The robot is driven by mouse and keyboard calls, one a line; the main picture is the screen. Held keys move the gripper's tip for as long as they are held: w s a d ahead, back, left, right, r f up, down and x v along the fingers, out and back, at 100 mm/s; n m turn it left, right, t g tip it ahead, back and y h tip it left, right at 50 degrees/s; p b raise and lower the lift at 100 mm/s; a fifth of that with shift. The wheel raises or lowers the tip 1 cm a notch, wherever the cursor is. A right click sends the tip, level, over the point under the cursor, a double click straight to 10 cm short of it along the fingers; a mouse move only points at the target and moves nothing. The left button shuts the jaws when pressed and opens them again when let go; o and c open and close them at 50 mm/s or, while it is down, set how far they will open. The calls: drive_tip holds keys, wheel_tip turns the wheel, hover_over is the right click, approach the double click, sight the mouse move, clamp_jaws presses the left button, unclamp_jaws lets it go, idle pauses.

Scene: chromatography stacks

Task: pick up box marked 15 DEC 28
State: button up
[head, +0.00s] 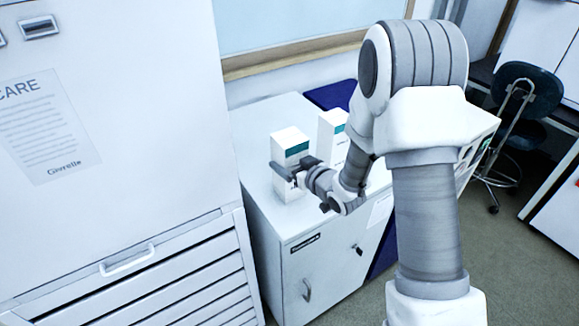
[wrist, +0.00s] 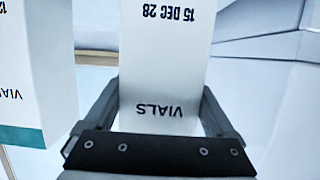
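The box marked 15 DEC 28 (wrist: 165,60) fills the middle of the wrist view, white, with its print upside down. In the head view, the nearer white box with a teal band (head: 290,147) appears to be this one, upright on the white cabinet top. My gripper (wrist: 160,100) is open, with one finger on each side of the box in the wrist view. Whether either finger touches it is unclear. In the head view, my gripper (head: 291,168) is at the box's front, covering part of its lower half.
A second white box (head: 329,138) stands behind and to the right, partly behind my arm. It shows at the left of the wrist view (wrist: 30,80), marked VIALS with a teal band. Bare cabinet top (head: 258,130) lies left of the boxes, beside a tall white cabinet (head: 150,180).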

drive_tip(key=c, duration=0.8)
drive_tip(key=shift+o, duration=0.2)
drive_tip(key=shift+r, duration=0.1)
